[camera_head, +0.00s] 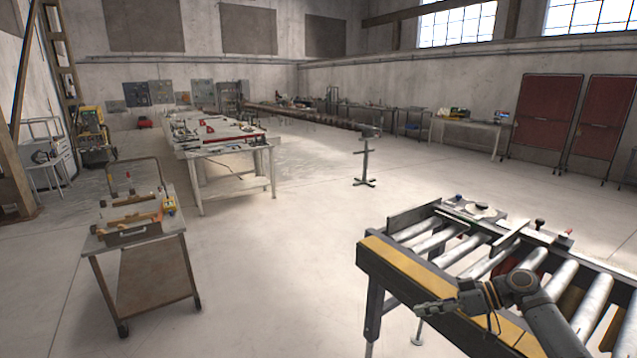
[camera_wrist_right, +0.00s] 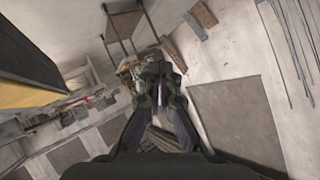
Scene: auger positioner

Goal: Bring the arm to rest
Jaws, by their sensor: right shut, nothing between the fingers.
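My right arm comes in from the lower right in the head view. Its gripper (camera_head: 437,308) points left, beside and in front of the roller table's yellow-edged rail. The gripper is shut and holds nothing. In the right wrist view the gripper's dark fingers (camera_wrist_right: 158,95) come together at the centre, with the far wall and a steel post behind them. My left gripper is not in view.
The roller conveyor (camera_head: 400,268) fills the lower right, with a stop bar and small parts on it. A wheeled cart (camera_head: 140,236) stands at left, a long workbench (camera_head: 262,146) behind it. A thin stand (camera_head: 365,160) is mid-floor. The floor between is clear.

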